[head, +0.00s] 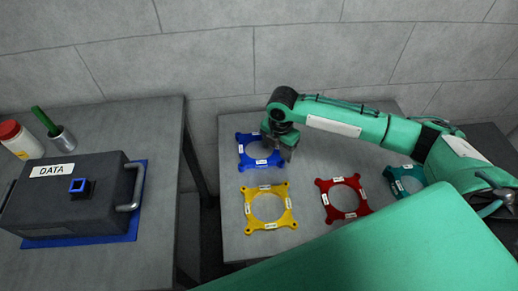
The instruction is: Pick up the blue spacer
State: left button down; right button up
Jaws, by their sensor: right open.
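The blue spacer (247,155) is a flat square frame with a round hole and small white labels. It lies on the grey table (235,240) at its back left. My right gripper (284,154) points down at the spacer's right side and covers part of it. The gripper is open. I cannot tell whether its fingers touch the spacer or straddle its edge. My left gripper is not in view.
Yellow (251,222), red (333,213) and teal (393,187) spacers lie on the same table. A left table holds a dark DATA box (60,205), a cup with a green stick (62,140) and a red-capped bottle (20,143). A gap separates the tables.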

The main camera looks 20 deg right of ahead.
aim_at(277, 160)
jog(key=f, duration=0.4)
jog(key=shift+s+a, duration=0.2)
jog(key=shift+s, duration=0.15)
jog(key=shift+f, duration=0.2)
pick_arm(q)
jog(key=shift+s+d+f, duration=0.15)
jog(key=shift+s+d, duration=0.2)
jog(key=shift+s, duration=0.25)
pick_arm(e)
jog(key=c, duration=1.4)
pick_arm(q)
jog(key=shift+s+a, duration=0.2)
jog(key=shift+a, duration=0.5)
pick_arm(e)
jog(key=shift+r, duration=0.1)
jog(key=shift+c, duration=0.2)
